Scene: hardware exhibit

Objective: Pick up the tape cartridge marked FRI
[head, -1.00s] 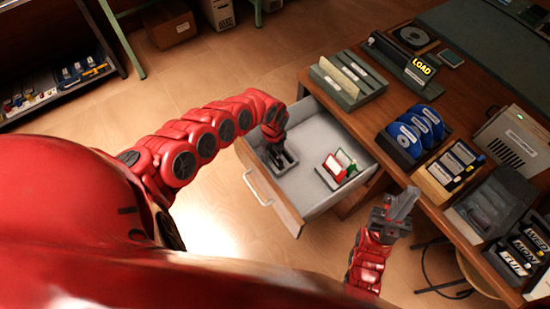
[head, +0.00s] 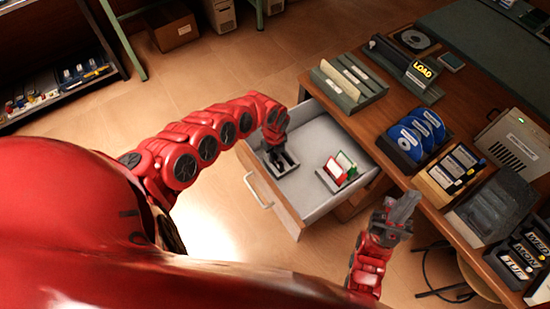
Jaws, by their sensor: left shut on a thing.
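My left gripper (head: 274,152) reaches down into the open drawer, at a small dark slotted holder (head: 288,164). It is shut on a dark thing, mostly hidden by the fingers and hand. No FRI label is readable in view. Cartridges with labels reading WED, MON and TUE (head: 517,266) stand in a rack at the right end of the desk. My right gripper (head: 404,207) is up in front of the desk, to the right of the drawer, apart from the objects. Its jaw opening is unclear.
The drawer (head: 318,132) also holds a small tray of red and green cards (head: 339,170). On the desk stand a file rack (head: 347,82), a LOAD device (head: 421,72), blue discs (head: 417,132), a box of labelled cases (head: 454,171) and a grey tray (head: 493,207).

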